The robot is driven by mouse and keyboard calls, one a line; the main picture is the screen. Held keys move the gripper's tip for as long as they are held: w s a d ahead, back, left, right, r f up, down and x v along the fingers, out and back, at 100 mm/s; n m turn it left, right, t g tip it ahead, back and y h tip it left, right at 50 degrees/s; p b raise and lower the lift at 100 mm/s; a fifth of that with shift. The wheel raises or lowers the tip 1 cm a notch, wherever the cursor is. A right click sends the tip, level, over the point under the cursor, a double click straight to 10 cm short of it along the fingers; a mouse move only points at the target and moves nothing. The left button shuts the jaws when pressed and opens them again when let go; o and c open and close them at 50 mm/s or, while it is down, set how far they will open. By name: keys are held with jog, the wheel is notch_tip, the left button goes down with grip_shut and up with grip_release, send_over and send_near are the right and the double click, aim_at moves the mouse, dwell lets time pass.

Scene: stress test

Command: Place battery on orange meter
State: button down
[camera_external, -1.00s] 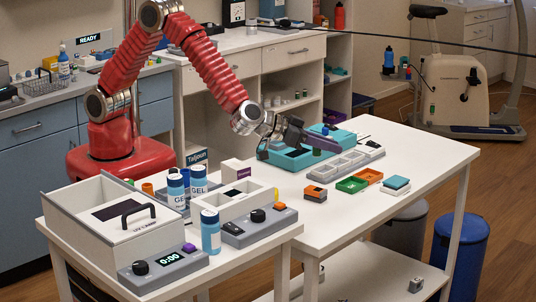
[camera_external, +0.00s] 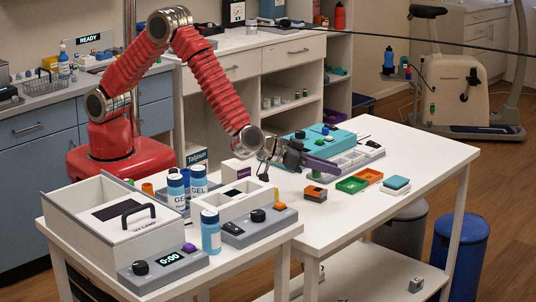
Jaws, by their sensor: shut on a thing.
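The orange meter (camera_external: 315,193) is a small block with an orange top and dark parts. It rests on the white table, left of the green tray. The gripper and the meter are apart.
A teal case (camera_external: 342,139) and a pale compartment tray (camera_external: 372,150) lie behind the gripper. A green-and-orange tray (camera_external: 352,185) and a teal-topped block (camera_external: 396,184) sit right of the meter. The table's front right is clear.

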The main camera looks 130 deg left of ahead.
jog(key=shift+f, duration=1.7)
jog(key=shift+f, duration=0.15)
jog(key=c, duration=1.6)
grip_release()
jog(key=shift+r, duration=0.2)
jog(key=shift+s+d+r, duration=0.1)
jog(key=shift+d, duration=0.1)
jog(key=v, duration=1.1)
jog(key=shift+s+d, duration=0.2)
